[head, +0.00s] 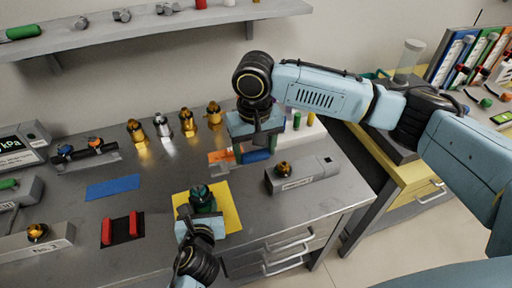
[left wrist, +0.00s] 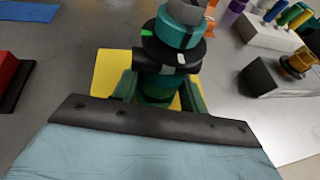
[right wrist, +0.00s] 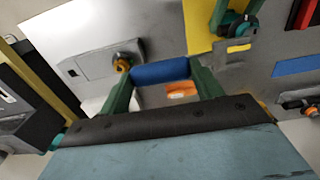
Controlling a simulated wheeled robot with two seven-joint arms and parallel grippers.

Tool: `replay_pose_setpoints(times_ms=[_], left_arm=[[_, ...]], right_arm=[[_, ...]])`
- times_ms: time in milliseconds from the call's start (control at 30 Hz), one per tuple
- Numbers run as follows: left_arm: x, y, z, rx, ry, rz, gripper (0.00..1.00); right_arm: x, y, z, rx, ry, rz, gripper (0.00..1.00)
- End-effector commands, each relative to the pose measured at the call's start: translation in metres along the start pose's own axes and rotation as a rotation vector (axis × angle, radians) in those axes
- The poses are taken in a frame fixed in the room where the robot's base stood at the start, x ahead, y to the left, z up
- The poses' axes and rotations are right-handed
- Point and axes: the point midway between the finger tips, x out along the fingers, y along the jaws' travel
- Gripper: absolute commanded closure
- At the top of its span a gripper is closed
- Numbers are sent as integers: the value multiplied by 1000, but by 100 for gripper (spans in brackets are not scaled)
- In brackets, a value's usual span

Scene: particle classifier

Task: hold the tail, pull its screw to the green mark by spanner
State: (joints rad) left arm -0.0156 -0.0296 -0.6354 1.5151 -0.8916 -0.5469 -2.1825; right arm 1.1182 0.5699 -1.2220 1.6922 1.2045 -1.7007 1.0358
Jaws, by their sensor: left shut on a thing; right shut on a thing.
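The tail (head: 203,197) is a teal and black round part standing upright over a yellow mat (head: 232,218). My right gripper (head: 256,154) is shut on a blue bar (right wrist: 160,72), apparently the spanner's handle, right of and behind the tail. The rest of the spanner is hard to make out. It is apart from the tail.
A grey box with a brass knob (head: 302,175) sits right of the tail. An orange piece (head: 220,156) lies behind it. Brass and silver parts (head: 188,122) stand at the back, below a shelf (head: 160,22).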

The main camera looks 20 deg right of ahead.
Motion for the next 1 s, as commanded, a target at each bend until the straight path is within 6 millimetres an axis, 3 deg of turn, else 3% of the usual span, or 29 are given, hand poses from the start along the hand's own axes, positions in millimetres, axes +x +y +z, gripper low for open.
replay_pose_setpoints(times_ms=[533,1000], left_arm=[[0,1,0,2,0,3,100],[0,1,0,2,0,3,100]], right_arm=[[47,-11,0,0,-1,-1,90],[49,-18,0,0,1,-1,90]])
